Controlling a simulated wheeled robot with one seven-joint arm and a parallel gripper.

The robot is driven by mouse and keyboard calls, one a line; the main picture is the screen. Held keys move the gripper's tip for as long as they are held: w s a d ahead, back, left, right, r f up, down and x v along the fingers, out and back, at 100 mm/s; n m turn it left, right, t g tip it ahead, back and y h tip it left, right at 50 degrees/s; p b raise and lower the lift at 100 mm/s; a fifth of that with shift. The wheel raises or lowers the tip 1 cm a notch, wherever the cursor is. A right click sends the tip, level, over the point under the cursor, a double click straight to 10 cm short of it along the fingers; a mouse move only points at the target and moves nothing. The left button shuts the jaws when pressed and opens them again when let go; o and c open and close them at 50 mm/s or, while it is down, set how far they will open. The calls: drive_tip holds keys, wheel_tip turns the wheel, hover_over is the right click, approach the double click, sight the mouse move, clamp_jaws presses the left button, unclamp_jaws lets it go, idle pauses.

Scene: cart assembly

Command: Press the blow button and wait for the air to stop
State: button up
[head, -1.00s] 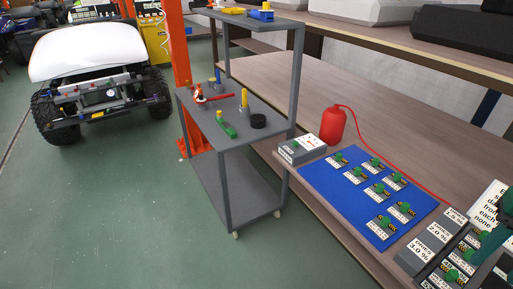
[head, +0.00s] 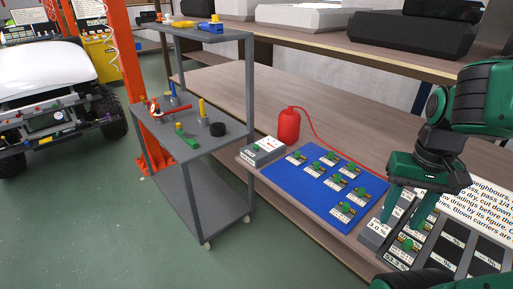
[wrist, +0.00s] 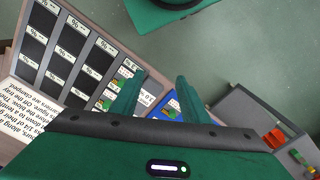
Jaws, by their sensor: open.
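My gripper (head: 407,207) is open and empty, pointing down over the bench right of the blue mat. In the wrist view my gripper (wrist: 158,92) shows its two fingers apart, with labelled carriers behind them.
A blue mat (head: 285,181) holds several green-topped carriers. A slotted grey rack (head: 452,243) and a printed sign (head: 475,200) lie at the right. A grey cart (head: 232,205) with tools stands left of the bench. The bench behind the hose is clear.

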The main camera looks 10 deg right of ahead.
drive_tip(key=shift+c, duration=0.7)
clamp_jaws()
idle(1.1)
